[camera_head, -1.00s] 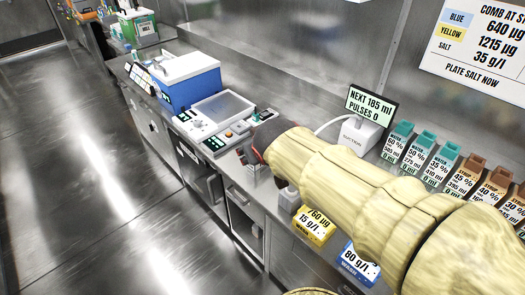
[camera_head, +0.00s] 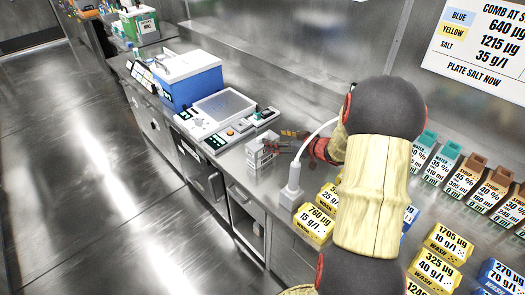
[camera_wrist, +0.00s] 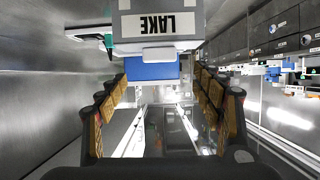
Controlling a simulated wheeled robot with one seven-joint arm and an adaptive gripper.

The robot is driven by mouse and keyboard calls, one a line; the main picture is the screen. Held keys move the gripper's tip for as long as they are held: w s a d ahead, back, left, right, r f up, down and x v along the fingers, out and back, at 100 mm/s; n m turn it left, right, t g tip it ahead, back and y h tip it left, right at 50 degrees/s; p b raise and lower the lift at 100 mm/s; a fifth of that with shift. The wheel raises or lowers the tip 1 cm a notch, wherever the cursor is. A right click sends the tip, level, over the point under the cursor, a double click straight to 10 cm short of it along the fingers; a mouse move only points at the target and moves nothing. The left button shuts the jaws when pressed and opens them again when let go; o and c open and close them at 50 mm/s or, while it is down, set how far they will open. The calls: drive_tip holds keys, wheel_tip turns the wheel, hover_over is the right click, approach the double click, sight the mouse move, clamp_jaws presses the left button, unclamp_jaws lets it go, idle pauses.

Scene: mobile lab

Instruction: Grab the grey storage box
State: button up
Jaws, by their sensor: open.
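A small grey box (camera_head: 262,157) with label panels stands on the bench, just left of my gripper in the head view. In the wrist view a grey box (camera_wrist: 130,27), apparently the same one, fills the upper middle and bears an upside-down label reading LAKE. My gripper (camera_head: 280,141) is close beside the box, partly hidden behind a white cable and my arm. In the wrist view my gripper (camera_wrist: 161,82) has its two fingers spread wide with nothing between them. The box lies beyond the fingertips and above them in the picture.
A white instrument (camera_head: 222,108) and a blue cooler (camera_head: 192,88) stand farther along the bench. A white plug-like unit (camera_head: 290,194) with a cable stands in front of my gripper. Yellow labelled blocks (camera_head: 315,224) and teal-capped containers (camera_head: 441,162) crowd the right side.

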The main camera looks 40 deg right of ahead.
sight(264, 136)
drive_tip(key=b+x, duration=0.1)
drive_tip(key=x, duration=0.1)
drive_tip(key=b+x, duration=0.1)
drive_tip(key=x, duration=0.1)
drive_tip(key=b+x, duration=0.1)
drive_tip(key=x, duration=0.2)
drive_tip(key=shift+s+f, duration=0.1)
drive_tip(key=shift+f, duration=0.2)
drive_tip(key=shift+r, duration=0.1)
drive_tip(key=shift+c, duration=0.5)
clamp_jaws()
